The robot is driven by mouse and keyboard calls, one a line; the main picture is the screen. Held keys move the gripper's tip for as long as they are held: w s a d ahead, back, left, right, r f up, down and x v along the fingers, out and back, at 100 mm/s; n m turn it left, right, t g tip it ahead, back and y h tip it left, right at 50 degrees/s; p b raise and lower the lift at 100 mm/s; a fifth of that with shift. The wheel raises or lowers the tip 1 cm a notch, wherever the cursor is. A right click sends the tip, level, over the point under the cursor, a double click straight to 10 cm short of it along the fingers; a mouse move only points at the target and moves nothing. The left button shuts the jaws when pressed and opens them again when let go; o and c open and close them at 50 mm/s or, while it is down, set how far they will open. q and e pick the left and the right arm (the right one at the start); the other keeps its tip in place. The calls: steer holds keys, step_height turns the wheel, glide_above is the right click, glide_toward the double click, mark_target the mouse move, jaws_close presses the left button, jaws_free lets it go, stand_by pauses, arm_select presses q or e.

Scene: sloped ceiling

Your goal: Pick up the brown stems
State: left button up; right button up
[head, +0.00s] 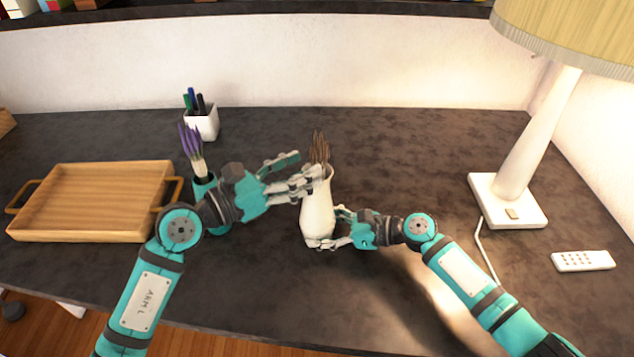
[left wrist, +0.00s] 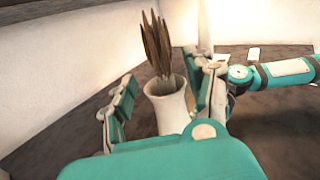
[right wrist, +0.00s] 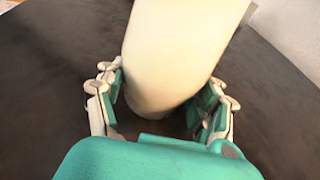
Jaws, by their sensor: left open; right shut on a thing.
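The brown stems (head: 320,148) stand upright in a white vase (head: 317,212) at the middle of the dark desk. In the left wrist view the stems (left wrist: 157,42) rise out of the mouth of the vase (left wrist: 170,108). My left gripper (head: 307,170) is open at the top of the vase, with its fingers on either side of the vase mouth and the lower stems. My right gripper (head: 328,228) is shut on the lower body of the vase, which also fills the middle of the right wrist view (right wrist: 172,65). The lower ends of the stems are hidden inside the vase.
A wooden tray (head: 95,203) lies at the left. Purple flowers (head: 192,145) stand in a dark teal vase behind my left arm. A white pen cup (head: 203,122) is at the back. A lamp (head: 508,200) and a white remote (head: 583,261) are at the right.

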mark_target(319, 160)
arm_select(q)
steer(key=x, duration=0.4)
steer(key=shift+w+d+f, duration=0.1)
steer(key=shift+d, duration=0.3)
steer(key=shift+a, duration=0.1)
jaws_close()
